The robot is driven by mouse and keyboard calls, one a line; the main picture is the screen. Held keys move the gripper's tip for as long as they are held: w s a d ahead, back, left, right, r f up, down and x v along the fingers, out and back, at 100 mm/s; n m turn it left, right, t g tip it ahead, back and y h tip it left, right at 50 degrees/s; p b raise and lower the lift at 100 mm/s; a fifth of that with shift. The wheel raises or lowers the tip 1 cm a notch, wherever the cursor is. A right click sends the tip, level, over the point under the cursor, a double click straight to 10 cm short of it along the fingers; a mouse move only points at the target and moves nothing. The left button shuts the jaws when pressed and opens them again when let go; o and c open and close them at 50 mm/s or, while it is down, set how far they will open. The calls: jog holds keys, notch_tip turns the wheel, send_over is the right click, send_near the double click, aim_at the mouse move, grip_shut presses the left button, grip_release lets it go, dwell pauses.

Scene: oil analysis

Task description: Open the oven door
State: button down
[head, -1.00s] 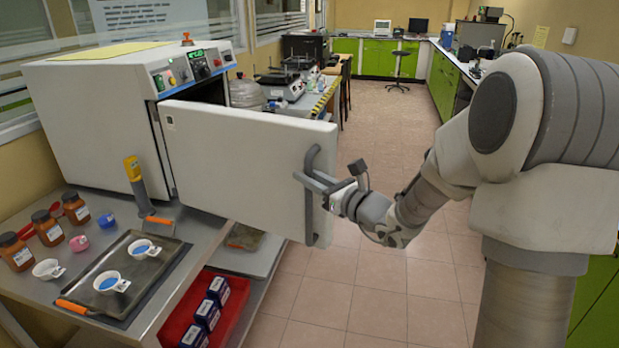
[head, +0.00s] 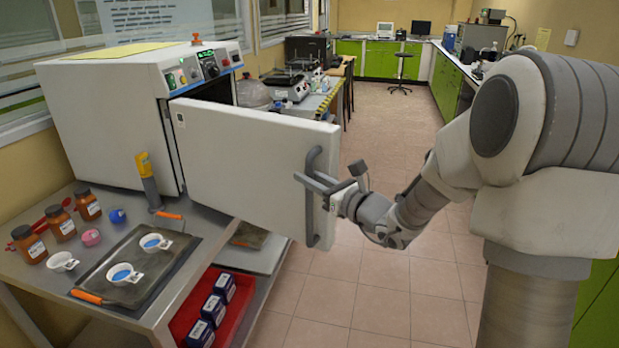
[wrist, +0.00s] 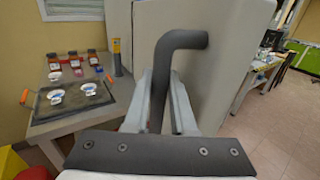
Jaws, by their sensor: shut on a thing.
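The white oven (head: 110,115) stands on a metal table at the left. Its door (head: 245,165) is swung partly open, with a dark gap showing behind its top edge. A grey bar handle (head: 312,215) runs upright near the door's free edge. My gripper (head: 312,184) is shut on this handle. In the wrist view the handle (wrist: 160,85) passes between my two fingers (wrist: 162,108), and the door (wrist: 215,55) fills the area behind it. Most of the oven's inside is hidden by the door.
A dark tray (head: 120,295) with white cups lies on the metal table in front of the oven. Brown jars (head: 60,222) and a yellow-handled tool (head: 147,175) stand nearby. A red bin (head: 240,310) sits on the lower shelf. The tiled floor (head: 360,290) right of the door is clear.

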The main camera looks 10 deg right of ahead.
jog(key=c, duration=1)
grip_release()
jog(key=shift+s, duration=0.1)
jog(key=v, duration=1.7)
jog(key=shift+s+d+r+p, duration=0.1)
jog(key=shift+p, duration=0.2)
